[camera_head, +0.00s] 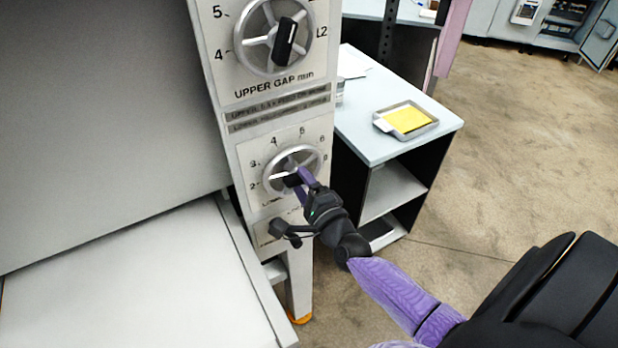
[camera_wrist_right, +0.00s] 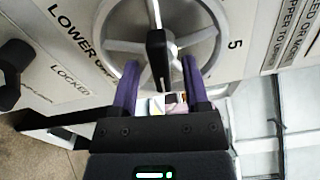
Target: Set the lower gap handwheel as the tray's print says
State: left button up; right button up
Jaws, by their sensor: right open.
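The lower gap handwheel (camera_head: 310,157) is a grey spoked wheel on the white panel, with a dial of printed numbers around it. Its black grip bar carries a white line that points left in the head view, roughly between 2 and 3. My right gripper (camera_head: 302,183) is at the wheel, fingers open. In the right wrist view the purple fingers (camera_wrist_right: 158,88) stand on either side of the black bar (camera_wrist_right: 157,58), with visible gaps. The tray (camera_head: 425,129) on the side cart holds a yellow sheet or slab; its print is unreadable. My left gripper is out of view.
The upper gap handwheel (camera_head: 270,68) sits above, with two dark label strips (camera_head: 278,110) between the dials. A black lock lever (camera_head: 285,232) juts out below the lower wheel. The cart (camera_head: 376,142) stands right of the panel. Open floor lies further right.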

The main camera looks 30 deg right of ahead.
jog(key=s, duration=0.9)
jog(key=shift+s+a, duration=0.25)
jog(key=shift+a, duration=0.1)
jog(key=s+a+f+n+g+y+b, duration=0.1)
jog(key=s+f+n+g+b, duration=0.25)
jog(key=f, duration=0.75)
jog(key=s+a+f+n+g+b, duration=0.1)
jog(key=s+f+n+g+b, duration=0.3)
jog(key=f, duration=0.8)
jog(key=s+a+f+n+g+y+b, duration=0.1)
jog(key=s+f+n+g+b, duration=0.15)
jog(key=f+n, duration=0.6)
jog(key=s+a+f+n+g+h+b, duration=0.1)
jog(key=s+f+n+g+b, duration=0.5)
jog(key=s+f, duration=1.1)
jog(key=shift+s+a+f+n+g+b, duration=0.3)
jog(key=shift+s+a+f+n+g, duration=0.1)
jog(key=shift+s+a+n+g, duration=0.4)
